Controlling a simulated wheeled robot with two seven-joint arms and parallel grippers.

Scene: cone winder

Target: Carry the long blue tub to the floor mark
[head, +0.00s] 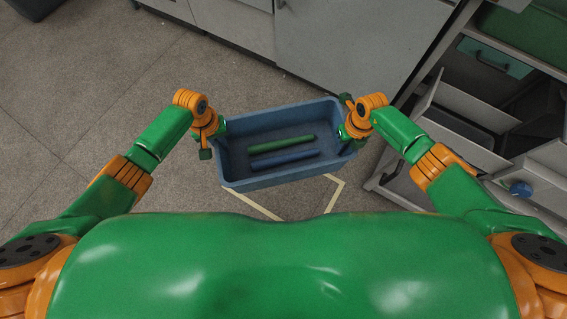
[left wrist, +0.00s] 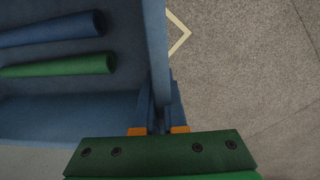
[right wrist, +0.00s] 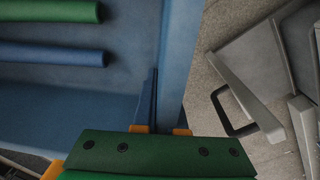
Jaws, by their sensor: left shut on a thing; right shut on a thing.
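My right gripper (head: 344,125) is shut on the right end wall, which also shows in the right wrist view (right wrist: 180,60). The floor mark (head: 334,192), a pale yellow outline, shows partly below the tub; the tub and my body hide the rest.
Grey cabinets (head: 345,45) stand beyond the tub. The floor (head: 110,90) at the left is clear.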

